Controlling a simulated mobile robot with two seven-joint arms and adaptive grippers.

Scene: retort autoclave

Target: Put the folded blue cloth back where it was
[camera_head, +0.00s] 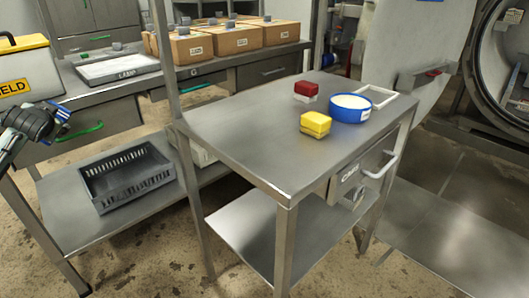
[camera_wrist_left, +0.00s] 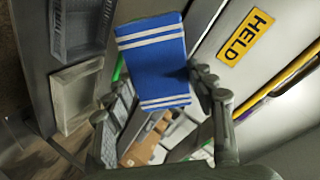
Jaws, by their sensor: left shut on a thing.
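The folded blue cloth (camera_wrist_left: 156,62) with white stripes shows in the left wrist view, between the fingers of my left gripper (camera_wrist_left: 158,92). The gripper is shut on it. In the head view my left gripper (camera_head: 52,118) is at the left edge, in front of the box marked HELD, and a small blue and white bit of the cloth (camera_head: 63,114) shows at its tip. The rest of the cloth is hidden there. My right gripper is in neither view.
A dark crate (camera_head: 125,180) sits on the lower shelf at left. Cartons (camera_head: 235,40) stand behind.

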